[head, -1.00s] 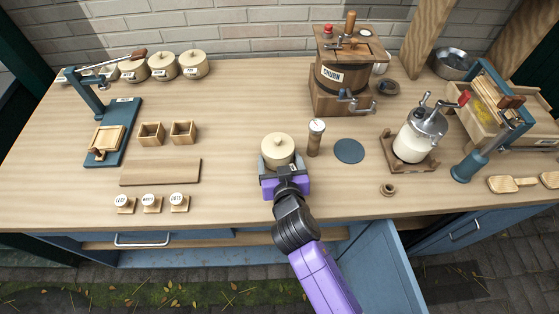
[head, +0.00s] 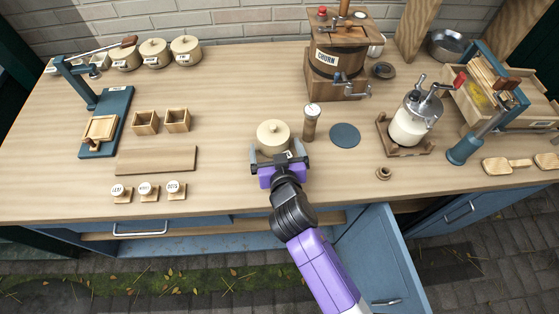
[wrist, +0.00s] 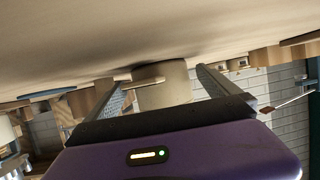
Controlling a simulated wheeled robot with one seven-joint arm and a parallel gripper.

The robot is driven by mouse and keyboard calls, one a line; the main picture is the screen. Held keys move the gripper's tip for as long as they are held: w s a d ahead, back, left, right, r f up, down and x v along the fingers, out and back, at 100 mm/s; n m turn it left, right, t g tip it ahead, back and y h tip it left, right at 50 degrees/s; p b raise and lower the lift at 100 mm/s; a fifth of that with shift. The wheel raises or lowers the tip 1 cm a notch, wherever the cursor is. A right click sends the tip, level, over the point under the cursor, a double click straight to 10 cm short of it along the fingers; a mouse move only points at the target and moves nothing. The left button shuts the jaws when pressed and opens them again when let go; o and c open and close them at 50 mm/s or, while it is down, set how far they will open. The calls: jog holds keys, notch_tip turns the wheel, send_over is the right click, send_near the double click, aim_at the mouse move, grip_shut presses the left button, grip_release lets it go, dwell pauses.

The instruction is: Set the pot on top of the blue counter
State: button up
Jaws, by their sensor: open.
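In the wrist view, which looks upside down, the pot (wrist: 165,85) appears between the two open fingers, clear of both. Its lower part is partly hidden by my gripper in the head view.
A shaker (head: 311,122) stands close to the pot's right, with a round blue mat (head: 345,135) beyond it. The churn (head: 336,60) is behind. A wooden board (head: 156,160) lies to the left. A blue cabinet door (head: 378,255) hangs open below the counter.

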jog(key=b+v, duration=0.1)
jog(key=v, duration=1)
jog(key=shift+s, duration=0.15)
jog(key=shift+s+f, duration=0.1)
jog(key=s+d+f, duration=0.2)
jog(key=s+d, duration=0.6)
jog(key=s, duration=0.7)
jog(key=s+d+r, duration=0.4)
jog(key=s+r, duration=0.1)
jog(key=s, duration=0.2)
jog(key=s+d+r+m+t+h, duration=0.1)
jog(key=s+d+r, duration=0.3)
jog(key=s, duration=0.3)
jog(key=shift+d+r+t, duration=0.3)
jog(key=shift+d+r, duration=0.05)
jog(key=shift+r, duration=0.15)
jog(key=shift+s, duration=0.15)
